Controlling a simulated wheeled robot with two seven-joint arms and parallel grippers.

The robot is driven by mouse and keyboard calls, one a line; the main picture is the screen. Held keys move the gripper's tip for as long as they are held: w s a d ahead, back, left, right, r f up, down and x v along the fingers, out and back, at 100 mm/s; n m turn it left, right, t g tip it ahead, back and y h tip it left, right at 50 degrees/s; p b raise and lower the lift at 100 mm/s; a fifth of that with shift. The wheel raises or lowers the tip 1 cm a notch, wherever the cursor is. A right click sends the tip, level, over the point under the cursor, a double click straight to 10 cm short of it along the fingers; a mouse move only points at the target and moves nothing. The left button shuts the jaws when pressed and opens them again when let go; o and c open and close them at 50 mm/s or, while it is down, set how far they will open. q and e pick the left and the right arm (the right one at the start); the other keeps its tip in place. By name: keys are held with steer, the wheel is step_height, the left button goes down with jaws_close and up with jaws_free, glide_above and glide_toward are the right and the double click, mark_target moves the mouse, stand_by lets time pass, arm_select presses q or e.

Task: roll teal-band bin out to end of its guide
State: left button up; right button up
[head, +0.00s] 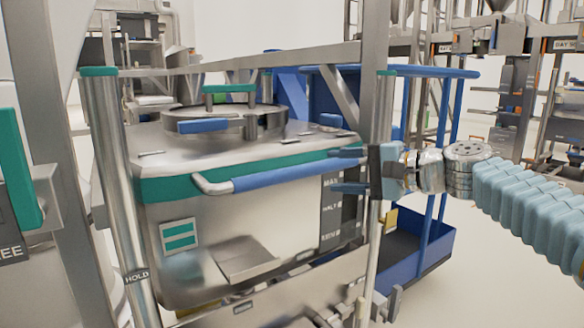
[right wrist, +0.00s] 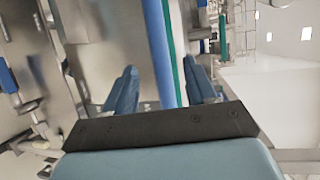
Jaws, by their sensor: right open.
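The teal-band bin (head: 230,215) is a steel box with a teal band around its upper part and a round lid on top. It stands inside a metal frame. A blue handle bar (head: 285,175) on a bent metal bracket crosses its front. My right gripper (head: 336,170) is open at the right end of this bar. In the right wrist view the blue bar (right wrist: 158,45) runs between the two open fingers of the gripper (right wrist: 161,85), with the teal band (right wrist: 175,60) behind it. Contact with the bar cannot be told. My left gripper is not in view.
Steel posts with teal tops stand left (head: 112,190) and right (head: 378,225) of the bin; the left one has a HOLD label. A teal lever (head: 17,172) is at the far left. A blue cart (head: 425,245) stands behind on the right. Open pale floor lies at lower right.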

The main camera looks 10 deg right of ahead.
mark_target(296, 172)
steer(key=p+x, duration=0.1)
steer(key=x, duration=1)
steer(key=shift+d+f, duration=0.1)
steer(key=shift+c, duration=0.3)
jaws_close()
